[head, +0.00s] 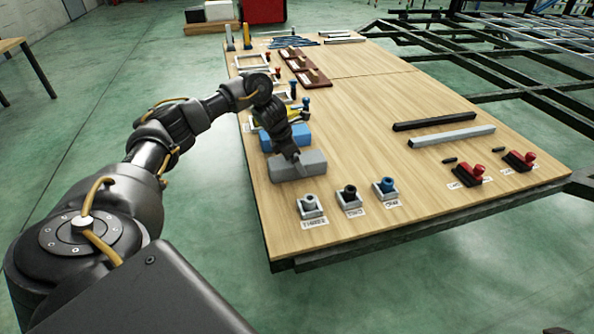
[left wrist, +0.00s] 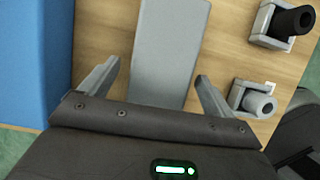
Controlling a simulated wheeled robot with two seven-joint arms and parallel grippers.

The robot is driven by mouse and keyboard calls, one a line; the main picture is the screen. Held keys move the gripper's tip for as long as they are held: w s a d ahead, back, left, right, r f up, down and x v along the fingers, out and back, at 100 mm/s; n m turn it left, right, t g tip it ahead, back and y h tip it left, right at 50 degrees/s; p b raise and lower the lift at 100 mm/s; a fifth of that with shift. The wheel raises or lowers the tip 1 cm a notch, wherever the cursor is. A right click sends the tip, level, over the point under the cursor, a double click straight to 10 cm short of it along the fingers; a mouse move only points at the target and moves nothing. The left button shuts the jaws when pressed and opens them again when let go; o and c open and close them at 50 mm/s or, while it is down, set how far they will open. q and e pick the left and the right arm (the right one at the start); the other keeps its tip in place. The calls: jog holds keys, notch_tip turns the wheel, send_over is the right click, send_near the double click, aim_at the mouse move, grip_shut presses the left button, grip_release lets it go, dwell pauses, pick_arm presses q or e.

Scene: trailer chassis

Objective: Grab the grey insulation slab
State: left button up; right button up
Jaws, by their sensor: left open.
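The grey insulation slab (head: 290,169) lies on the near left part of the wooden table in the head view. In the left wrist view the grey slab (left wrist: 168,50) runs up between the fingers. My left gripper (left wrist: 155,82) is open, with one finger on each side of the slab and a gap on both sides. In the head view my left gripper (head: 296,160) is above the slab and partly hides it. I cannot tell the height of its fingertips. My right gripper is not in view.
A blue block (head: 287,137) lies just beyond the slab; in the left wrist view the blue block (left wrist: 35,60) is close to the left finger. Labelled holders (head: 312,207) stand in a row nearer me. Black (head: 435,121) and grey bars (head: 452,137) lie to the right. The table middle is clear.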

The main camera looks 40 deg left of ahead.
pick_arm(q)
jog(key=shift+w+d+f, duration=0.1)
jog(key=shift+f, duration=0.15)
jog(key=shift+c, duration=0.3)
jog(key=c, duration=1)
jog(key=shift+c, duration=0.2)
